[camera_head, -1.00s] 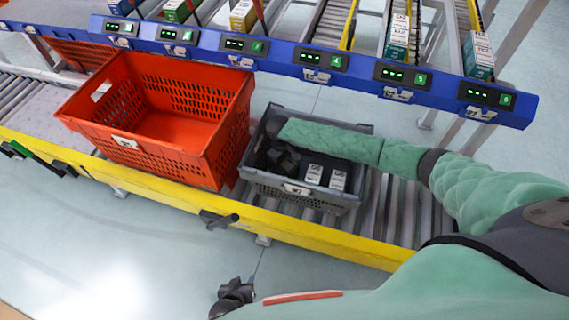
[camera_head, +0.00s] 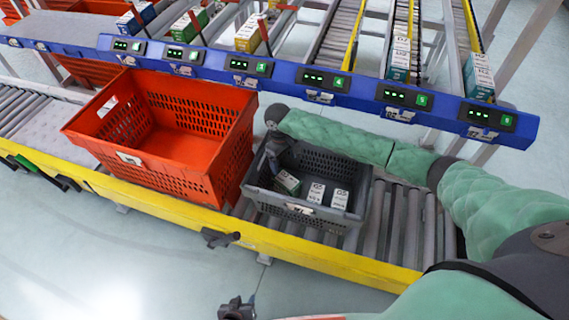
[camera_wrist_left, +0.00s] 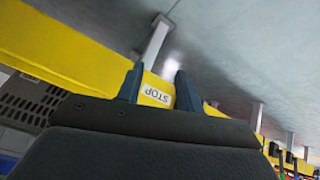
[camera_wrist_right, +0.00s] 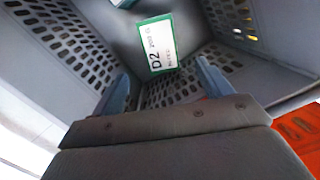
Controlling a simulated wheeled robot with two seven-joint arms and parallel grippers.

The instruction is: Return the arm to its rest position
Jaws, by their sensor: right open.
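My right arm (camera_head: 335,137) reaches over the grey tote (camera_head: 357,218) from the right. My right gripper (camera_head: 276,165) points down into its left part. In the right wrist view its two fingers (camera_wrist_right: 160,75) are apart with nothing between them. A green-and-white box (camera_wrist_right: 158,50) marked D2 lies ahead of the fingertips inside the tote. In the head view a green-and-white box (camera_head: 288,183) lies below the gripper, beside two white-topped boxes (camera_head: 316,193) (camera_head: 340,198). My left gripper (camera_head: 237,309) is low in front of the conveyor; its fingers (camera_wrist_left: 157,80) are apart and empty.
A large empty orange tote (camera_head: 172,154) stands left of the grey tote on the roller conveyor. The conveyor's yellow rail (camera_head: 290,246) runs along the front. A blue rack beam (camera_head: 350,88) with lit displays crosses behind. Rollers right of the grey tote are clear.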

